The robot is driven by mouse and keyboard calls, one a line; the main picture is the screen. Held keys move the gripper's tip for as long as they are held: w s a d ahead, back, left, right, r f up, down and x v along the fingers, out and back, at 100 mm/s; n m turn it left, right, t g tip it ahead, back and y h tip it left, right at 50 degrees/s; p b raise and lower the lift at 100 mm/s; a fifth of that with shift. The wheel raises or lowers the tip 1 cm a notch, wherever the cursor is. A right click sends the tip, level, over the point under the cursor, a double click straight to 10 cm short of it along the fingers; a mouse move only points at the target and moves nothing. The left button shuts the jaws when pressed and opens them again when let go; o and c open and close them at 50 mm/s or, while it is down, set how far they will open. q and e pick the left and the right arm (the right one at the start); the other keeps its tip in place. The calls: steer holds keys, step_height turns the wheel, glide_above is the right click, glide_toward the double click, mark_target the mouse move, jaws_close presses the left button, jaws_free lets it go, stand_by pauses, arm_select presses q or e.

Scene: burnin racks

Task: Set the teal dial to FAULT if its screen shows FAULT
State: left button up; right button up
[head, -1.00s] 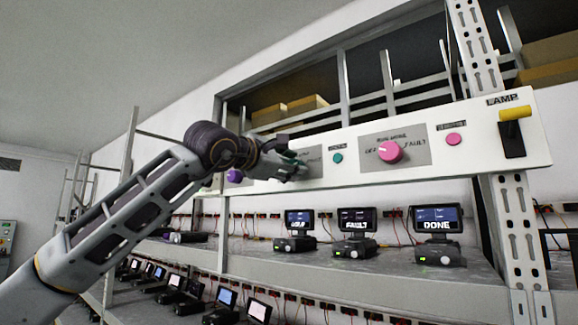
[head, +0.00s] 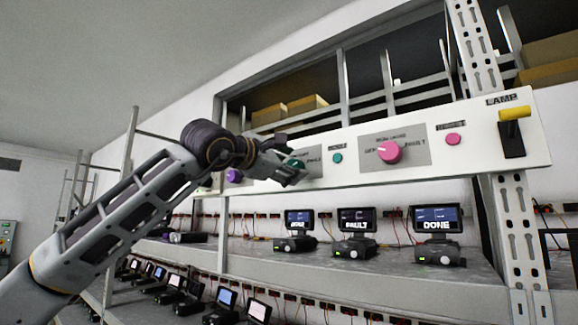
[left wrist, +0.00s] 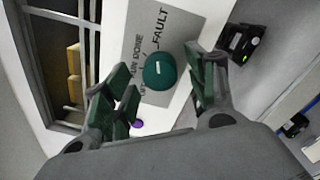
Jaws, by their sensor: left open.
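The teal dial (left wrist: 159,72) shows in the left wrist view on a grey plate (left wrist: 183,22) lettered DONE and FAULT. A small white mark is on the dial's face; which label it points to is hard to tell. My left gripper (left wrist: 160,92) is open, its green-padded fingers on either side of the dial, with no clear contact. In the head view my left gripper (head: 294,174) covers most of the teal dial (head: 295,162). Below the panel, the left screen (head: 299,218) seems to read DONE, the middle screen (head: 357,218) FAULT, the right screen (head: 437,216) DONE.
The white panel (head: 470,165) also carries a pink dial (head: 389,152), a purple dial (head: 234,175), a teal button (head: 338,158), a pink button (head: 453,140) and a yellow lamp lever (head: 514,114). The shelf (head: 400,275) and rack post (head: 520,230) stand below.

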arm_select(q)
steer(key=v, duration=1.1)
steer(key=shift+s, duration=0.15)
steer(key=shift+a, duration=0.15)
stand_by(0.4)
